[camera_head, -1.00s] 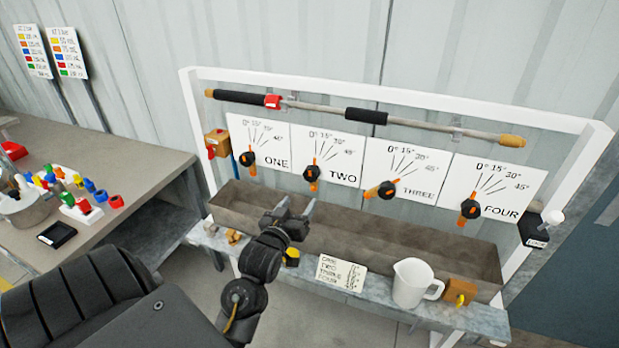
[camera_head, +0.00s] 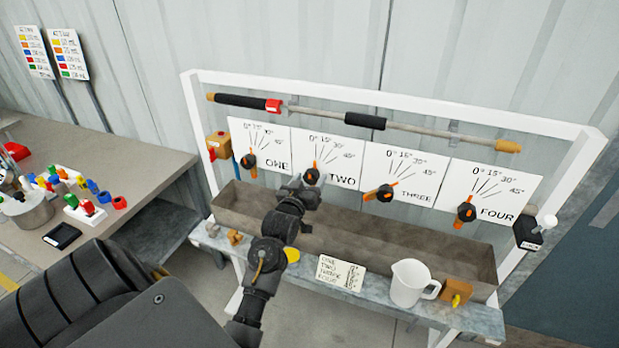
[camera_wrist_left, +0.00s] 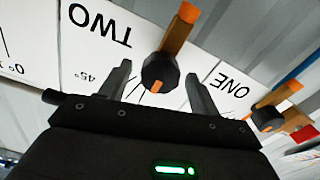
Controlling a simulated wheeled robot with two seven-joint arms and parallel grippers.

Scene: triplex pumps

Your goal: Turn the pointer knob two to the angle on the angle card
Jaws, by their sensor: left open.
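Pointer knob two (camera_head: 312,176) is a black knob with an orange pointer on the white card marked TWO (camera_head: 327,147), which has lines from 0° to 45°. In the head view its pointer stands close to upright. In the left wrist view the knob (camera_wrist_left: 160,73) lies between the spread fingers, apart from both. My left gripper (camera_head: 301,186) is open just in front of and below the knob. The angle card (camera_head: 341,273) on the front ledge lists ONE to FOUR; its angles are too small to read. My right gripper is out of view.
Knobs one (camera_head: 249,161), three (camera_head: 384,193) and four (camera_head: 466,213) sit on neighbouring cards. A trough (camera_head: 400,249) runs below. A white jug (camera_head: 410,283) stands on the ledge (camera_head: 468,316). A padded bar (camera_head: 365,120) runs above the cards.

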